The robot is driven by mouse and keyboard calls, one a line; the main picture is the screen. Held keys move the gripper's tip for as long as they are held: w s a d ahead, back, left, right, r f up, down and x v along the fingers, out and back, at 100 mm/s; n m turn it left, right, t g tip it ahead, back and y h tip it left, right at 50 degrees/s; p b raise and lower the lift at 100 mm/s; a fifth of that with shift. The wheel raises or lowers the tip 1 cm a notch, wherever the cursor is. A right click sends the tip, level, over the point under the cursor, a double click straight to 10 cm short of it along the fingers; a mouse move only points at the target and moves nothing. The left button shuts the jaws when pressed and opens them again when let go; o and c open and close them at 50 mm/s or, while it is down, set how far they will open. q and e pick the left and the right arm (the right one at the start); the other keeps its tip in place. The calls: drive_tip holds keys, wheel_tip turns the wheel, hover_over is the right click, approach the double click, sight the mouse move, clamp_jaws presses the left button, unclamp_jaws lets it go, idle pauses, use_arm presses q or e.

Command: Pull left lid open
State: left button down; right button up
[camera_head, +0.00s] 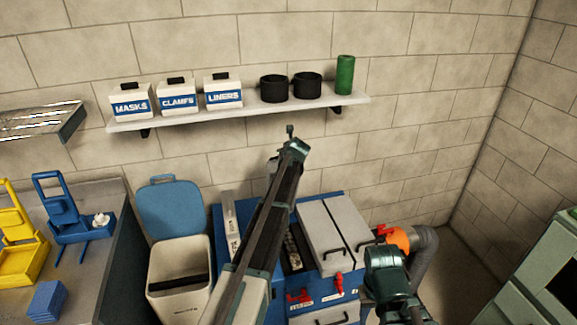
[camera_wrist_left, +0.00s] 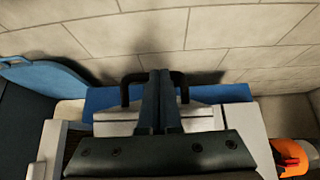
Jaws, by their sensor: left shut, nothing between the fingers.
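The blue machine (camera_head: 220,255) has two pale lid panels on its right half, with the right lid (camera_head: 345,222) lying flat. Left of them a dark opening (camera_head: 293,250) shows, partly behind my left arm. A narrow pale upright panel (camera_head: 229,222) stands at the machine's left side; I cannot tell if it is the left lid. My left gripper (camera_head: 290,131) is above the machine's back, in front of the wall. In the left wrist view its fingers (camera_wrist_left: 161,78) are shut and empty. A black handle (camera_wrist_left: 128,88) shows behind them; contact is unclear.
A white bin (camera_head: 180,262) with a raised blue lid stands left of the machine. An orange coupling (camera_head: 398,238) and grey hose (camera_head: 424,255) are at the right, near my right arm. A wall shelf (camera_head: 240,112) with boxes and black rings is behind.

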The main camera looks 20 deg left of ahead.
use_arm(q)
drive_tip(key=shift+w+a+r, duration=0.1)
drive_tip(key=shift+w+a, duration=0.4)
drive_tip(key=shift+w, duration=0.25)
drive_tip(key=shift+w+a+r, duration=0.1)
drive_tip(key=shift+w+a, duration=0.45)
drive_tip(key=shift+w, duration=0.25)
drive_tip(key=shift+w+a, duration=0.5)
drive_tip(key=shift+w, duration=0.25)
use_arm(e)
drive_tip(key=shift+r, duration=0.2)
use_arm(q)
drive_tip(key=shift+r, duration=0.15)
use_arm(e)
drive_tip(key=shift+r, duration=0.1)
